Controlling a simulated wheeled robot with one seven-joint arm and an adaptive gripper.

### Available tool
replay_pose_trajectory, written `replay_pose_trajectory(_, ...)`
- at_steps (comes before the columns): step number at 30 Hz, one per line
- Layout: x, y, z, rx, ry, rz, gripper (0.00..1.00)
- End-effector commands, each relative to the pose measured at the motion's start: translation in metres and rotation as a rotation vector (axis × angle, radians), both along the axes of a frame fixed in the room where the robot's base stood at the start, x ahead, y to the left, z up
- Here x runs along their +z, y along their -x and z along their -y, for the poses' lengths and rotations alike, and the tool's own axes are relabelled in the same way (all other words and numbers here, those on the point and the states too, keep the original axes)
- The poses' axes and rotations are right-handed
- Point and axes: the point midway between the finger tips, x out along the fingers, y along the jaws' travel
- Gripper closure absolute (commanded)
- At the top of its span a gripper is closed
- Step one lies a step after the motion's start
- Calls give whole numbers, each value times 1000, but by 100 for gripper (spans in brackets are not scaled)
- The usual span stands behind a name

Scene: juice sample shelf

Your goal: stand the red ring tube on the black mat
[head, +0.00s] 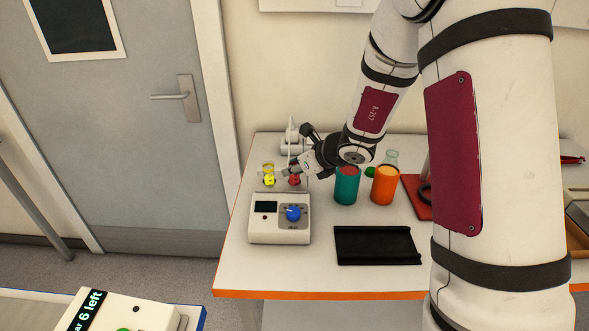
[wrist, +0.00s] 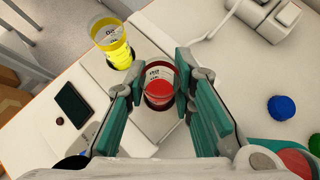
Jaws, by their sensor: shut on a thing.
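The red ring tube (wrist: 159,90) is a clear cup-like tube with red contents, seen from above between my fingers in the wrist view. In the head view it shows as a small red shape (head: 294,178) at the back of the white device. My gripper (wrist: 161,72) is shut on it, one teal finger pad on each side; in the head view my gripper (head: 294,170) reaches in from the right. I cannot tell whether the tube's base is still seated in the device. The black mat (head: 378,246) lies bare at the table's front, right of the device.
A yellow tube (wrist: 115,45) stands left of the red one, close by. The white device (head: 279,232) has a dark screen and a blue knob. A teal cup (head: 346,190) and an orange cup (head: 384,190) stand behind the mat. A red board (head: 414,199) lies farther right.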

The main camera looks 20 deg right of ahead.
Motion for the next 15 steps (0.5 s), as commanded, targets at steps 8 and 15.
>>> replay_pose_trajectory(8, 4, 0, 0, 0, 0, 1, 100)
replay_pose_trajectory(15, 7, 0, 0, -1, -1, 1, 100)
